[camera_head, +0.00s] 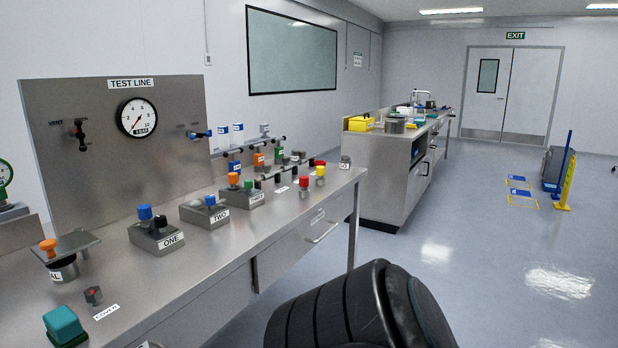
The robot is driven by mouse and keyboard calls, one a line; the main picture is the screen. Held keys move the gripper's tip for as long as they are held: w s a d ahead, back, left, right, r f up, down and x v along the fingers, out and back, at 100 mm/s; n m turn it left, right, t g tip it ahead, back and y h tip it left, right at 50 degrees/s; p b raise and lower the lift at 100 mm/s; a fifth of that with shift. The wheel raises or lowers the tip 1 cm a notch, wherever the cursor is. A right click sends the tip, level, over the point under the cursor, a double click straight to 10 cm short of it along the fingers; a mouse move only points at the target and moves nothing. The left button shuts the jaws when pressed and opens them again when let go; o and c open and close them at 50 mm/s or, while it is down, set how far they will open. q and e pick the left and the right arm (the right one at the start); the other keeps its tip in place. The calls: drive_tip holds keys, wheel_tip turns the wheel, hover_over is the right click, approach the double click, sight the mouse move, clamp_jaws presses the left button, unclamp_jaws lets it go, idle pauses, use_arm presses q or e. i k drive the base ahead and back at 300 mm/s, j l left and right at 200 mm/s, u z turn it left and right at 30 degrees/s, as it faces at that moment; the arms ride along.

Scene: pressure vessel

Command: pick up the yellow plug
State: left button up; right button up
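A dark ribbed part of my own arm fills the bottom centre. Neither of my grippers shows, and nothing covers the yellow plug.
Blocks labelled ONE (157,238), TWO (205,211) and THREE (246,194) carry coloured plugs on the bench (225,258). A weight-like piece (345,162) stands right of the yellow plug. A teal block (63,325) is at front left.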

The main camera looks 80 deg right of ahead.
sight(319, 180)
drive_tip(key=z, duration=2.65)
